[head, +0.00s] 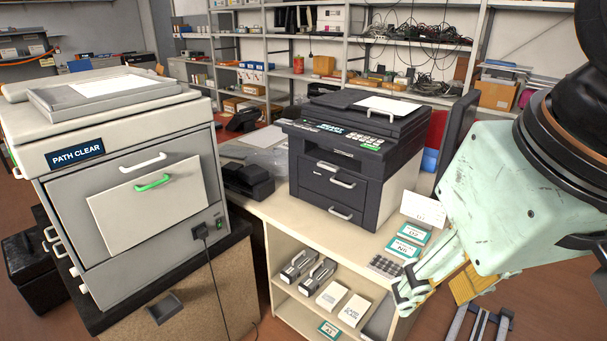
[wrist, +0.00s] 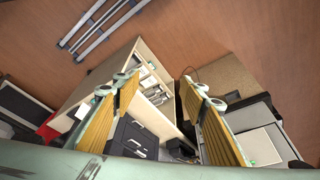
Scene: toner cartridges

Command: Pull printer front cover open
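The dark printer (head: 345,165) stands upright on the bench in the middle of the head view. Its front has two light handles, an upper one (head: 334,175) and a lower one (head: 340,214), and its front panels look closed. In the wrist view the dark printer (wrist: 130,133) is partly hidden behind a finger. My gripper (head: 425,282) is at the lower right, apart from both printers. In the wrist view its yellow-padded fingers (wrist: 160,90) are spread and empty.
The bench (head: 258,207) carries teal boxes (head: 404,247) and a white card (head: 423,209) right of the dark printer, near my gripper. Its lower shelf holds cartridges and boxes. A black cable hangs from the grey printer. Grey rails (wrist: 100,25) lie on the floor.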

